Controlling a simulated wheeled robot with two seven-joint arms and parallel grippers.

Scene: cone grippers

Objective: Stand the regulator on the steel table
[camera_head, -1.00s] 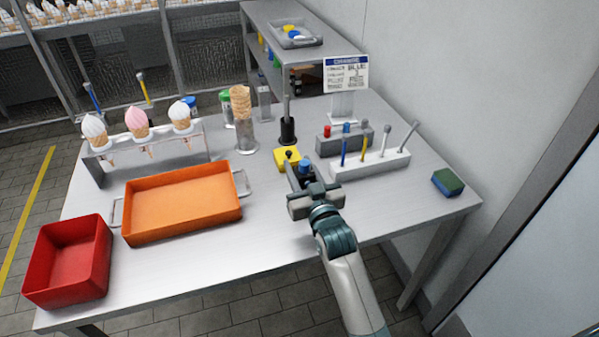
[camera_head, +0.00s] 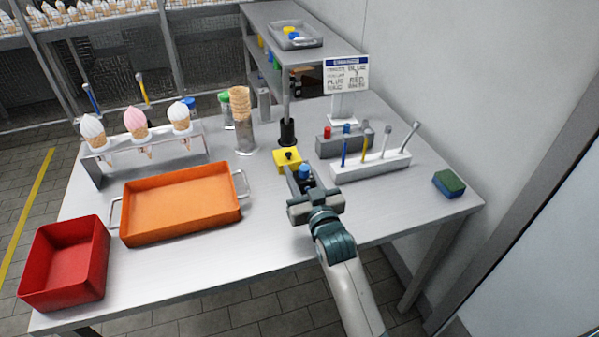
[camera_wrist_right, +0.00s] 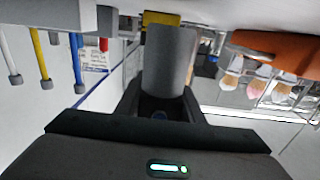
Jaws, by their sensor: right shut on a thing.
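The regulator, as far as I can tell, is the small dark piece with a blue top (camera_head: 305,173) near the middle of the steel table (camera_head: 270,215). My right gripper (camera_head: 303,180) is shut on it, with a grey finger along its left side. The gripper hides most of its body, and I cannot tell whether its base touches the table. In the right wrist view a grey rounded shape (camera_wrist_right: 170,60) stands at the jaws, with a little blue low between them. My left gripper is not in view.
A yellow block with a black knob (camera_head: 288,159) is just beyond the gripper. A white holder with tools (camera_head: 370,166) and a grey block (camera_head: 335,146) stand to the right. An orange tray (camera_head: 180,205) and red bin (camera_head: 65,262) are left. The front table strip is clear.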

